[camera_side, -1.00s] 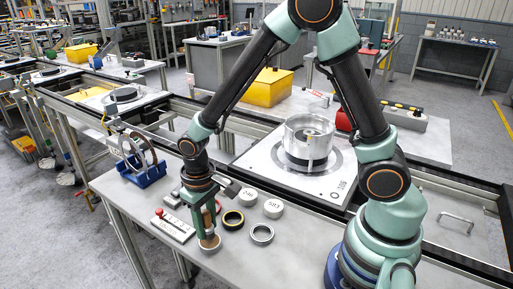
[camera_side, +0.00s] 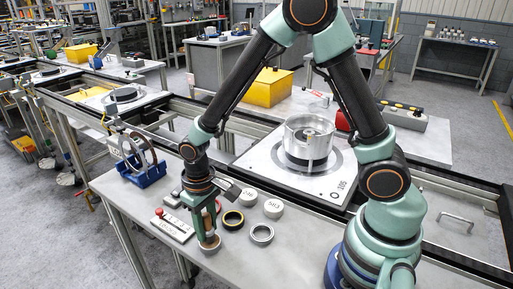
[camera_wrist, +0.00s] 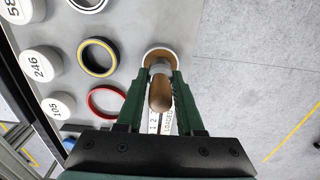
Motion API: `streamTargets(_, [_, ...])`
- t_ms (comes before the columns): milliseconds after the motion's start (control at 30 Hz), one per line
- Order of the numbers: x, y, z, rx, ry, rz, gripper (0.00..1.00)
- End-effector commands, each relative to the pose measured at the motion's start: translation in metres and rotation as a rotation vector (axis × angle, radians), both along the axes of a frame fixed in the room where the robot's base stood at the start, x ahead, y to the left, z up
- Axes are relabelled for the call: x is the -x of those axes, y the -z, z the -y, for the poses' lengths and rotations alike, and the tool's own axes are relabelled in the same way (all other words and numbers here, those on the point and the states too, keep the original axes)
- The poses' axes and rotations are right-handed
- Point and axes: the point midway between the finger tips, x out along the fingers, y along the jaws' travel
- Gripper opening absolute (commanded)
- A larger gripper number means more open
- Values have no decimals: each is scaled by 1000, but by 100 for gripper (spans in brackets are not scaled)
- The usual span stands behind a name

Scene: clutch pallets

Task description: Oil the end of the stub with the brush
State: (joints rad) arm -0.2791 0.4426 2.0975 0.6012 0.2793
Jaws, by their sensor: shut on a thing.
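My gripper (camera_side: 205,214) points down at the front edge of the bench, shut on the brush (camera_wrist: 160,94), whose wooden handle stands roughly upright between the fingers. The brush's lower end is over or in a small round dish (camera_side: 210,248) with a brown inside, also seen in the wrist view (camera_wrist: 160,54). I cannot tell whether the bristles touch its bottom. The stub appears to be the upright post (camera_side: 309,148) in the middle of the clear-walled drum on the white pallet (camera_side: 262,168), behind and right of my gripper. Its end is hard to make out.
Dark and light rings (camera_side: 262,233) and white numbered caps (camera_side: 273,208) lie right of the brush. A labelled strip with a red knob (camera_side: 172,226) and a blue stand with rings (camera_side: 142,174) lie left. The bench's right front (camera_side: 312,238) is clear.

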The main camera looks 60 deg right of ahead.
Motion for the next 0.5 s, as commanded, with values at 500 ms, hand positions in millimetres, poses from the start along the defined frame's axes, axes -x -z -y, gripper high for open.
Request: streamTargets(500, [0, 5, 0, 0, 0, 0, 0])
